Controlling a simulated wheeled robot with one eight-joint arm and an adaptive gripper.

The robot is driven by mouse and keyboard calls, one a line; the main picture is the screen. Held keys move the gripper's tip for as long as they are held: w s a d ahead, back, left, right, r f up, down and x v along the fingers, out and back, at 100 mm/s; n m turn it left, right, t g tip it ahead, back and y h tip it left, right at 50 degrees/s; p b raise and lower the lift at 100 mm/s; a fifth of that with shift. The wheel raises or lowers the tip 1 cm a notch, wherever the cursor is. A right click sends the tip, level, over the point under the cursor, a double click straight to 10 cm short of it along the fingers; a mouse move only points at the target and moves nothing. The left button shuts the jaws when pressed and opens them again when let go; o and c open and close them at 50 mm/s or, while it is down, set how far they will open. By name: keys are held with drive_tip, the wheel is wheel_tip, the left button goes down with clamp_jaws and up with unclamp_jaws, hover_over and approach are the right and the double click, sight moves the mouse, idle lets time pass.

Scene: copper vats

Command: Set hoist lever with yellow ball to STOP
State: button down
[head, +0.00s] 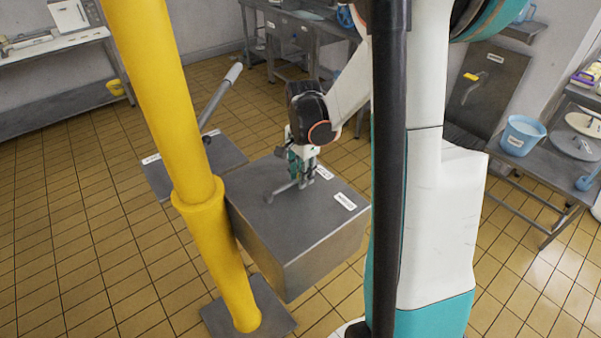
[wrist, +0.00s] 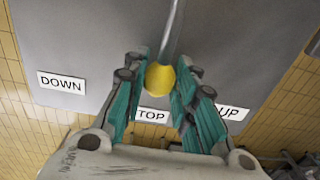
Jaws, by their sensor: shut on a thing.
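The hoist lever is a thin grey metal rod (wrist: 174,32) ending in a yellow ball (wrist: 159,78). In the wrist view the ball lies between my gripper's teal fingers (wrist: 160,88), which are shut on it. The ball and lever end sit above the STOP label (wrist: 153,116), whose first letter is covered by a finger. The DOWN label (wrist: 61,83) is at left and the UP label (wrist: 230,112) at right, partly covered. In the head view my gripper (head: 302,178) is over the grey control box (head: 300,248); it hides the ball, and the lever rod (head: 283,189) shows beside it.
A thick yellow post (head: 165,100) stands close left of the box. A second grey panel behind it carries a longer lever with a pale grip (head: 234,73). A steel table with a blue bucket (head: 522,133) stands at right. Tiled floor is clear at left.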

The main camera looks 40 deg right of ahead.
drive_tip(key=c, duration=1.3)
unclamp_jaws()
wheel_tip(320, 180, up, 12)
drive_tip(key=shift+s, duration=0.1)
